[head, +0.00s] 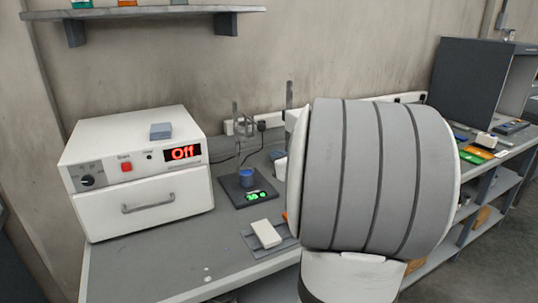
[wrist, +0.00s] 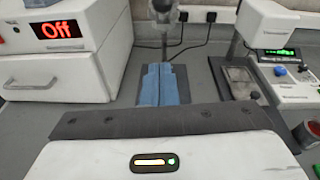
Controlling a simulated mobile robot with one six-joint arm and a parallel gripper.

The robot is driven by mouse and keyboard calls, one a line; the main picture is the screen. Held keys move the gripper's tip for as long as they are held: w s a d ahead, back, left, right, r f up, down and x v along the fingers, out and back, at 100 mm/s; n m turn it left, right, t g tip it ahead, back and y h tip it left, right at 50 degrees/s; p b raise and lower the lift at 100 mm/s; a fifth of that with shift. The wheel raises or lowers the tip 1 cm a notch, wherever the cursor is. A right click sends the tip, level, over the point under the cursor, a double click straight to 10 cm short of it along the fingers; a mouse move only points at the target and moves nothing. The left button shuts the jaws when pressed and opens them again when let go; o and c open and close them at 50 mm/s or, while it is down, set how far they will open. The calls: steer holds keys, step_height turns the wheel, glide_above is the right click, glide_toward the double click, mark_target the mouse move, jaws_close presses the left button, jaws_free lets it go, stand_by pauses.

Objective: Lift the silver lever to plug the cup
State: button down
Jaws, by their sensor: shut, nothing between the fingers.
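My gripper (wrist: 161,68) shows in the wrist view as two blue fingers side by side. They are shut with nothing between them. In the head view my arm hides it. Just beyond the fingertips in the wrist view is a silver metal piece (wrist: 163,14), cut off by the top edge. I cannot tell whether the fingers touch it or which part is the lever. In the head view a silver stand (head: 236,120) rises behind a small blue cup (head: 247,178).
A white oven (head: 135,170) reading "Off" stands left, with a small blue-grey block (head: 160,131) on top. A white block (head: 266,233) lies on a grey plate in front of the scale. A white instrument (wrist: 285,25) stands right in the wrist view. Cables run along the wall.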

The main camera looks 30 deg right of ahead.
steer(key=v, duration=0.4)
stand_by(0.5)
steer(key=s+a+f+n+g+y, duration=0.2)
steer(key=a+f+n+g+y, duration=0.1)
steer(key=a+n, duration=0.65)
steer(key=s+a+f+n+g+y, duration=0.2)
steer(key=a+f+n+g+y, duration=0.3)
steer(key=a, duration=0.7)
steer(key=s+a+f+n+g+h, duration=0.2)
steer(key=s+n+h, duration=0.1)
steer(key=s+n, duration=0.4)
steer(key=s+a+f+n+g+h, duration=0.2)
steer(key=s+n, duration=0.4)
steer(key=n, duration=0.8)
steer(key=shift+s+g+h+p, duration=0.35)
steer(key=shift+g+h, duration=0.25)
steer(key=shift+h, duration=0.3)
steer(key=shift+n, duration=0.25)
